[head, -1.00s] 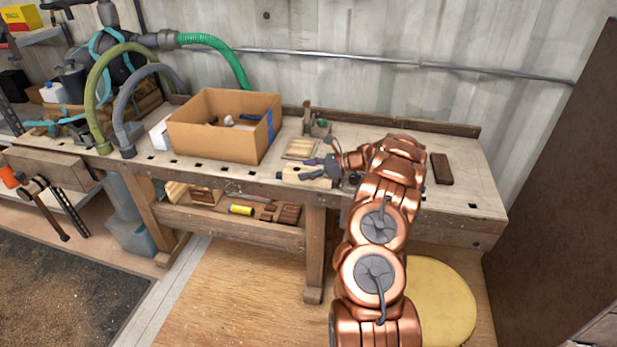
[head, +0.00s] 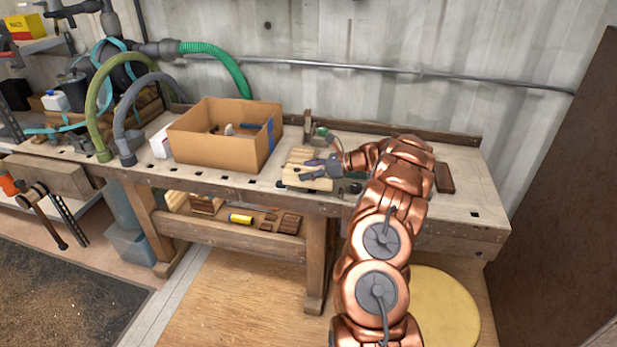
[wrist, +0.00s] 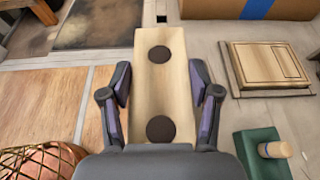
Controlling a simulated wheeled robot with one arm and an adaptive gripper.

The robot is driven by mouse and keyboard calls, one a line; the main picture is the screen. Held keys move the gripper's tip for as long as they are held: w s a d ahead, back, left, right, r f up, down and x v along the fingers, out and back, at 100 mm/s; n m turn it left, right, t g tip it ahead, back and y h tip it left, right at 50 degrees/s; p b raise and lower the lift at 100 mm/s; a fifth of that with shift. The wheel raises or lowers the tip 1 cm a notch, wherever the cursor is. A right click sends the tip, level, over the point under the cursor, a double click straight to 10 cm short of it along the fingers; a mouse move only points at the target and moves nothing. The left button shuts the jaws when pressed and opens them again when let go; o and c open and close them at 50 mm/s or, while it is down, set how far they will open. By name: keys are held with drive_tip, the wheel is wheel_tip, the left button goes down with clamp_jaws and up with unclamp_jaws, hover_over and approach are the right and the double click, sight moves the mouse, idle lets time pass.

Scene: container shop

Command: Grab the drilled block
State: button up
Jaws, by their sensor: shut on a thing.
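The drilled block is a pale wooden board with two dark round holes in its face. In the wrist view the block (wrist: 158,80) lies between the two fingers of my gripper (wrist: 160,88), which is shut on it. In the head view the block (head: 305,182) is at the front edge of the workbench, with my gripper (head: 318,168) over it from the right. The gripper partly hides the block there. I cannot tell whether the block touches the bench top or is slightly above it.
A cardboard box (head: 215,155) stands left of the gripper on the workbench (head: 465,200). A flat wooden panel (wrist: 268,64) and a green tool with a wooden knob (wrist: 262,155) lie close to the block. A dark brown block (head: 445,178) lies to the right.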

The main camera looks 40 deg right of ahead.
drive_tip(key=s+a+r+b, duration=0.1)
drive_tip(key=s+a+b, duration=0.2)
drive_tip(key=s+a, duration=0.7)
drive_tip(key=shift+a+r, duration=0.2)
drive_tip(key=shift+a, duration=0.75)
